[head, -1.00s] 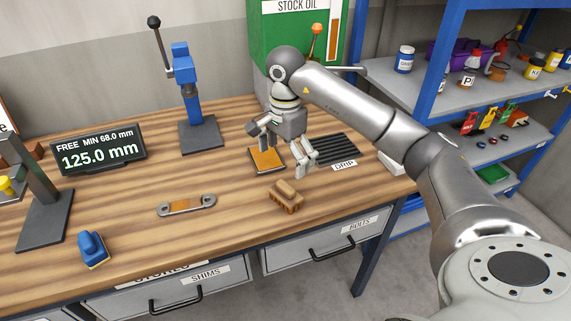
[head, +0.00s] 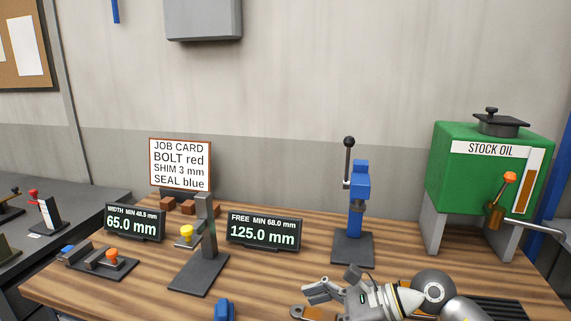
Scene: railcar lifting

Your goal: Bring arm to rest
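My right arm enters the head view from the bottom right, with its elbow and most links cut off. Its gripper (head: 328,282) is low in the picture, over the bench in front of the blue press. The fingers look spread, and I see nothing between them. Part of a grey link plate with a brown middle (head: 312,313) shows below the gripper and is partly hidden by it. My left gripper is not in view.
On the wooden bench (head: 150,290) stand a blue lever press (head: 357,195), a green stock oil tank (head: 450,185), a 125.0 mm display (head: 263,232), a 65.0 mm display (head: 134,222), a job card (head: 180,164) and a grey stand (head: 205,235). A blue-handled tool (head: 223,309) lies at the front.

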